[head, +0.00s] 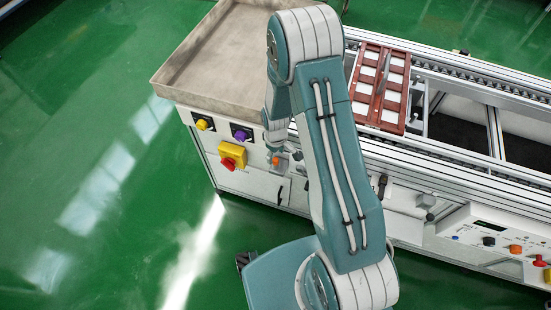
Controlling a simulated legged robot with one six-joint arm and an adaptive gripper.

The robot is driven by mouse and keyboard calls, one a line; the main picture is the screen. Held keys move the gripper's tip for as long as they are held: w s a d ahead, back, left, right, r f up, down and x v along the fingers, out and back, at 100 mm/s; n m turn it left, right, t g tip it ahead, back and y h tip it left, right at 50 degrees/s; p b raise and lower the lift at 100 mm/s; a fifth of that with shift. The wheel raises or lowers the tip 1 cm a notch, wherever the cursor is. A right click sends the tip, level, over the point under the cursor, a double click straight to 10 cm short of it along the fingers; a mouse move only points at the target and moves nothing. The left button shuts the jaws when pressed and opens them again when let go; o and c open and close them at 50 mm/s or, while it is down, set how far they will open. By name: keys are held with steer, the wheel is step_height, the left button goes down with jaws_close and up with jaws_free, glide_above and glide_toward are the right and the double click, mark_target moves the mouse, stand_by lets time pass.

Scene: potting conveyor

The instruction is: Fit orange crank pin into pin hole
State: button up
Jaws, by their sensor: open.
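A small orange piece (276,161), which looks like the crank pin, shows at the front panel of the conveyor's end cabinet (250,178). My gripper (275,148) points down right beside it, partly hidden behind my arm. The gripper is open. I cannot tell whether the orange piece lies between the fingers, touches them, or sits on the panel behind. The pin hole cannot be made out in this view.
An empty metal tray (205,55) sits above. A brown rack (381,85) lies on the conveyor. Green floor at left is clear.

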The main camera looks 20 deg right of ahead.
step_height(320, 180, up, 8)
stand_by(0.8)
step_height(320, 180, up, 10)
steer(key=m+t, duration=0.1)
glide_above(275, 159)
steer(key=s, duration=0.1)
steer(key=s+r+m+t, duration=0.2)
steer(key=s+r, duration=0.3)
steer(key=r, duration=0.6)
steer(key=s+r+m+t, duration=0.2)
steer(key=s+r+m, duration=0.1)
steer(key=s+r, duration=0.8)
steer(key=s, duration=0.4)
steer(key=shift+m+t, duration=0.3)
